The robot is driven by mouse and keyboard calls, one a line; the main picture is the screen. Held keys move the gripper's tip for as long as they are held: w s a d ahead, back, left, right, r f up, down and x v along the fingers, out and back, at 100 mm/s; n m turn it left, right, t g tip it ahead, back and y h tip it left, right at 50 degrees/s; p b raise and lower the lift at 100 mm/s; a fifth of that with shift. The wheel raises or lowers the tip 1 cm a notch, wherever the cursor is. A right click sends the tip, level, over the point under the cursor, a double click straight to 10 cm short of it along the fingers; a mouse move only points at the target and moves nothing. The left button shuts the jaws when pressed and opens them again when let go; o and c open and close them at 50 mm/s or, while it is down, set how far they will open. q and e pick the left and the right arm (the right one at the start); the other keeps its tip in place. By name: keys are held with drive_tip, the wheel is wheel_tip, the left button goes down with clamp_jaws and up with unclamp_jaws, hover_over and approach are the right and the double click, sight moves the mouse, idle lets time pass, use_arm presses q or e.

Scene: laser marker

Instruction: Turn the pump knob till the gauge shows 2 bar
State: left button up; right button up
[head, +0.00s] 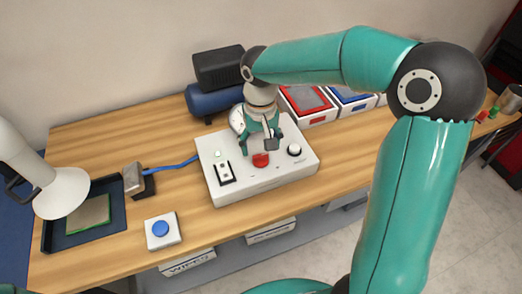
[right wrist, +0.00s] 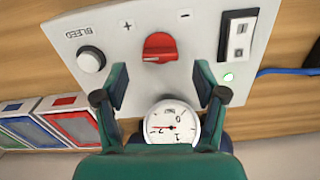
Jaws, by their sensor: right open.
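The pump box is a white console (head: 285,179) on the wooden bench. Its red knob (head: 260,160) sits on its top face, and the same red knob (right wrist: 160,47) shows between plus and minus marks in the right wrist view. My right gripper (right wrist: 160,83) is open and empty, its fingers apart, a little short of the knob in that picture. In the head view the right gripper (head: 262,142) hangs just over the knob. My left gripper is not in view.
A white BLEED button (right wrist: 91,60) and a black-framed switch (right wrist: 238,38) flank the knob. A green lamp (right wrist: 228,77) is lit. A dark blue compressor (head: 215,100) stands behind. Left are a tray (head: 115,217), a blue button box (head: 161,230) and a white lamp-like cone (head: 62,193).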

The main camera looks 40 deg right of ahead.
sight(260, 155)
drive_tip(key=shift+f, duration=1.75)
drive_tip(key=c, duration=1.1)
drive_tip(key=shift+n+b, duration=0.35)
drive_tip(key=shift+n, duration=1.25)
drive_tip(key=shift+c, duration=0.2)
drive_tip(key=o, duration=1.1)
drive_tip(key=shift+o, duration=0.2)
